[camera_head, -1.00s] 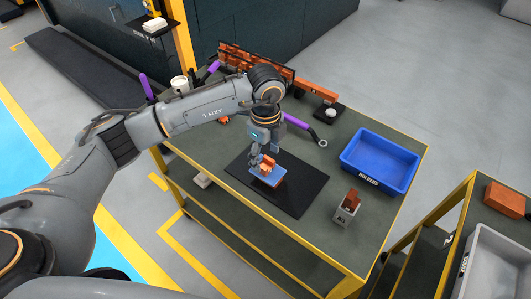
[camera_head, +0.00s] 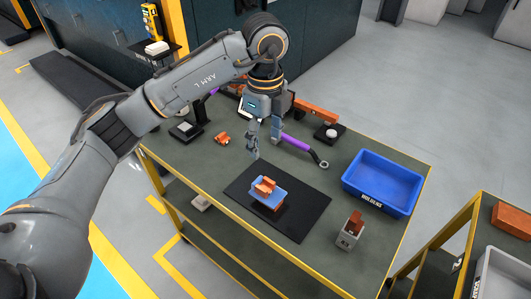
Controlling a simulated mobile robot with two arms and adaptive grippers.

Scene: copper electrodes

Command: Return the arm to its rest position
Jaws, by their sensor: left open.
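My left arm comes in from the left, and my left gripper (camera_head: 264,146) hangs over the table, pointing down. It is open and empty, above and behind the black mat (camera_head: 305,219). On the mat lies a blue block (camera_head: 273,203) with copper-coloured pieces (camera_head: 264,186) on top of it. The gripper is apart from these pieces. My right gripper is not in view.
A blue bin (camera_head: 383,182) stands at the table's right. A small grey holder (camera_head: 346,240) with a copper piece is near the front edge. A purple-handled tool (camera_head: 300,145) lies behind the mat. A second cart with a grey bin (camera_head: 497,275) stands at right.

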